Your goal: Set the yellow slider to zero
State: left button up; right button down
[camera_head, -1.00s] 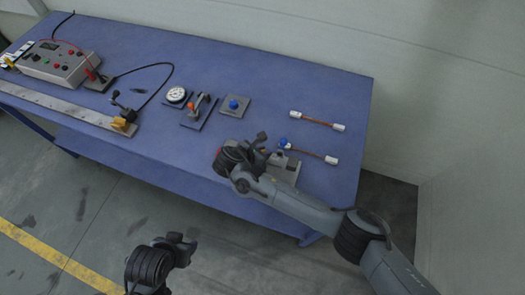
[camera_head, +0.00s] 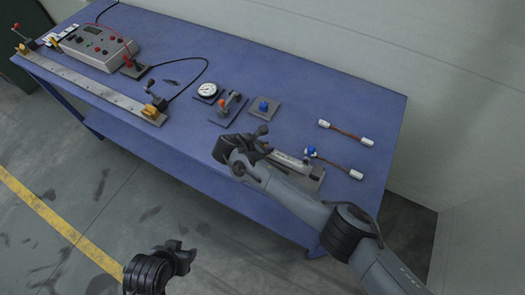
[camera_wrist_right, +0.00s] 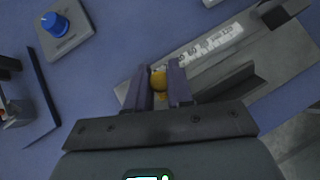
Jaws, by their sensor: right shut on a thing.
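The yellow slider (camera_wrist_right: 159,80) shows in the right wrist view as a yellow knob between the two fingers of my right gripper (camera_wrist_right: 160,88), which is shut on it. In the head view the grey base (camera_head: 313,172) lies near the table's front edge, partly covered by my right gripper (camera_head: 262,140), and the slider is hidden. My left gripper (camera_head: 183,256) hangs in front of the table, empty; its finger gap is unclear.
A grey control box (camera_head: 95,46) and a long metal rail (camera_head: 85,84) are at the left.

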jog(key=c, duration=1.3)
grip_release()
jog(key=shift+c, duration=0.2)
jog(key=o, duration=0.3)
jog(key=shift+w+a, duration=0.15)
jog(key=shift+w, duration=0.05)
jog(key=shift+o, duration=0.2)
jog(key=shift+s, duration=0.1)
jog(key=v, duration=1)
jog(key=shift+a+r+p, duration=0.2)
jog(key=shift+r+p, duration=0.1)
jog(key=shift+p, duration=0.15)
jog(key=shift+s+f, duration=0.1)
jog(key=shift+s, duration=0.15)
